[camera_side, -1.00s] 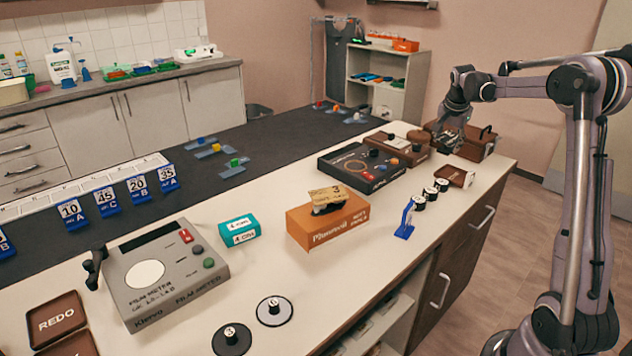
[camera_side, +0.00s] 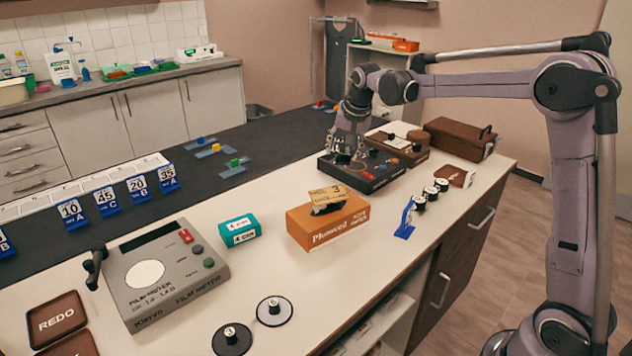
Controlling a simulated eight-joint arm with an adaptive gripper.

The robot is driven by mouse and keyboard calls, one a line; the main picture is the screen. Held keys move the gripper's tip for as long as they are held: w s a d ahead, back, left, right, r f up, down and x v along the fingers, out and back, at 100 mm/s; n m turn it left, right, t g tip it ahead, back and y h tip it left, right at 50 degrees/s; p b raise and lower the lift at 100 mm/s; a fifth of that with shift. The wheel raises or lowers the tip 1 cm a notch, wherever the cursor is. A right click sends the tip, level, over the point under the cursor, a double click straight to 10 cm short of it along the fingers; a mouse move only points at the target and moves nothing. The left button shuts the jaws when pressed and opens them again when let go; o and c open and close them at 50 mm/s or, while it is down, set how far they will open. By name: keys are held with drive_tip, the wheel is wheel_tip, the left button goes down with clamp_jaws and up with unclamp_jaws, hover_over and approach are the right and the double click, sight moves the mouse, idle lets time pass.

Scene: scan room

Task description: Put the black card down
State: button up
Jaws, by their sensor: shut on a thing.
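A brown box with buttons (camera_side: 410,155) and a brown case (camera_side: 462,139) stand behind and right. An orange box (camera_side: 328,228), a blue stand (camera_side: 405,222) and several black-and-white pucks (camera_side: 430,194) are nearer. A grey film meter (camera_side: 165,275) is at front left.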

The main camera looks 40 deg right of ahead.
drive_tip(key=s+a+n+y, duration=0.2)
drive_tip(key=a+n, duration=0.3)
drive_tip(key=a, duration=1.3)
drive_tip(key=s+a+n+y, duration=0.2)
drive_tip(key=a+n, duration=0.3)
drive_tip(key=a, duration=1.4)
drive_tip(key=shift+s+a+f, duration=0.1)
drive_tip(key=shift+a+f, duration=1.7)
drive_tip(key=shift+f, duration=0.85)
drive_tip(key=shift+w+a+f, duration=0.1)
drive_tip(key=shift+a+f, duration=1.75)
drive_tip(key=shift+f, duration=0.8)
drive_tip(key=shift+s+a+f, duration=0.1)
drive_tip(key=shift+a+f, duration=1.7)
drive_tip(key=shift+f, duration=0.85)
drive_tip(key=shift+f, duration=0.45)
drive_tip(key=o, duration=1.2)
